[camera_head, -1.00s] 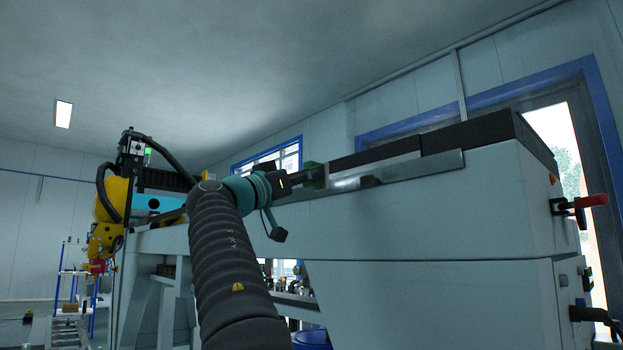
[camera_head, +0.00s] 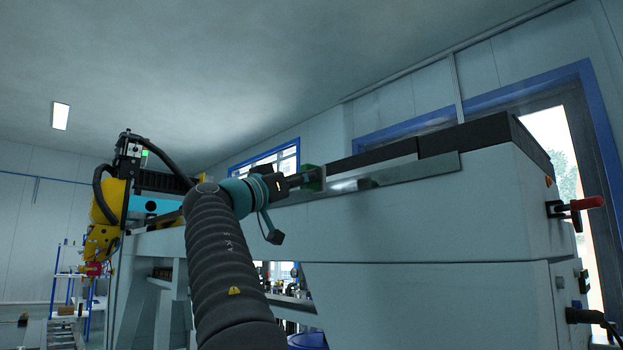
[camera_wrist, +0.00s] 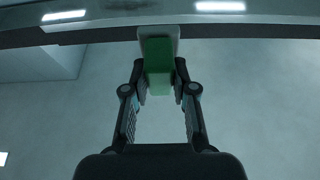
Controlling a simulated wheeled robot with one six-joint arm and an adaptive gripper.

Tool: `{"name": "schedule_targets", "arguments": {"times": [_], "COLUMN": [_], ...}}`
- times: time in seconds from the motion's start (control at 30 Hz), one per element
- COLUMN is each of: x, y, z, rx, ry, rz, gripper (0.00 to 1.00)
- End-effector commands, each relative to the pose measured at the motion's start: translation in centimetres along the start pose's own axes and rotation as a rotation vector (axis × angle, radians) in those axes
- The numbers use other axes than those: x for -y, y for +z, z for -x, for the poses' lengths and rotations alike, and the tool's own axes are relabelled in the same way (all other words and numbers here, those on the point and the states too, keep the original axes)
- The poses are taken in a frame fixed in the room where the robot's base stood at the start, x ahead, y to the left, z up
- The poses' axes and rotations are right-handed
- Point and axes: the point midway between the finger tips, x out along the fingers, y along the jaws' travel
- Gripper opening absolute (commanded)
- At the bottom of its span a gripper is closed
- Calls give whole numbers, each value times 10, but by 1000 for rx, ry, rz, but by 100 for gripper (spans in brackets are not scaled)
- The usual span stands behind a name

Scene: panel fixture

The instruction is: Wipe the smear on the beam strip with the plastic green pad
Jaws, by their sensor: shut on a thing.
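The beam strip (camera_head: 425,168) is a shiny metal band along the upper edge of the pale machine beam. My gripper (camera_head: 298,181) is at the strip's left part, shut on the green pad (camera_head: 312,177). In the wrist view the pad (camera_wrist: 158,58) sits upright between my fingertips (camera_wrist: 160,84), its far end at the band of the strip (camera_wrist: 100,36). I cannot tell whether the pad touches the strip. The smear cannot be made out in the wrist view.
Black covers (camera_head: 465,137) lie along the beam's top, just above the strip. A red-handled lever (camera_head: 580,204) sticks out at the beam's right end. A yellow machine unit (camera_head: 108,215) stands at the left. The beam's front face below the strip is clear.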

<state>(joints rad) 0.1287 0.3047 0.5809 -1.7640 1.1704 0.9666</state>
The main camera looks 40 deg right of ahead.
Motion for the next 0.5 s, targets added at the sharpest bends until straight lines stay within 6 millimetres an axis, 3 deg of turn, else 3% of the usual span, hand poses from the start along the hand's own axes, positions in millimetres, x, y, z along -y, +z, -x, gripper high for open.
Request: {"name": "schedule_targets", "arguments": {"times": [0.5], "x": [-1], "y": [20], "z": [-43], "rx": [-2], "ry": [0], "rz": [0], "gripper": [0]}}
